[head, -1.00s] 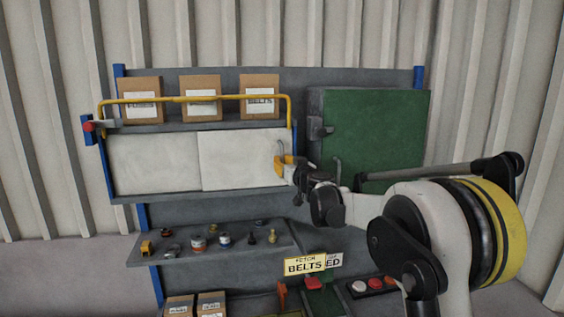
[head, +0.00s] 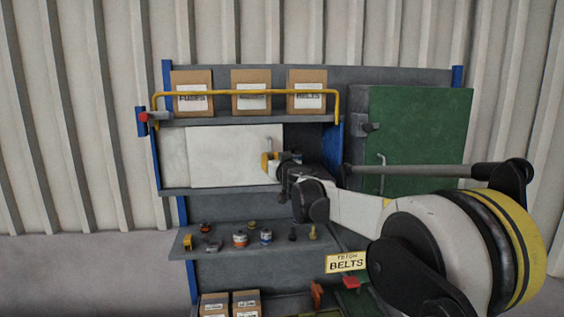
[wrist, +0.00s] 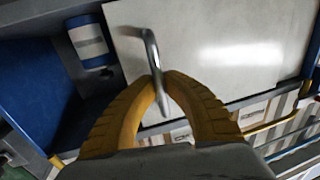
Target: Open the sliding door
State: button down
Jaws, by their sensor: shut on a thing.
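The white sliding door (head: 225,152) is slid to the left in the shelf unit, overlapping the other white panel (head: 173,160). A dark opening (head: 308,140) shows to its right in the head view. My gripper (head: 268,160) is at the door's right end. In the wrist view my gripper (wrist: 156,80) has its yellow fingers shut on the metal door handle (wrist: 152,48), which stands out from the white panel (wrist: 215,45). Beside the door edge in the wrist view, a blue can with a white label (wrist: 90,42) stands inside the opening.
Cardboard boxes (head: 250,92) stand above behind a yellow rail (head: 240,95). A green cabinet door (head: 420,135) is at right. A lower shelf (head: 222,243) holds several small items. A yellow "BELTS" sign (head: 346,263) hangs below my arm.

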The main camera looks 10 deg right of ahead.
jog(key=a, duration=0.2)
jog(key=shift+a, duration=0.3)
jog(key=shift+d, duration=0.2)
jog(key=c, duration=1.5)
grip_release()
jog(key=shift+o, duration=0.2)
jog(key=shift+s, duration=0.1)
jog(key=s+d, duration=0.2)
jog(key=s, duration=0.9)
jog(key=shift+s, duration=0.35)
jog(key=shift+f, duration=0.1)
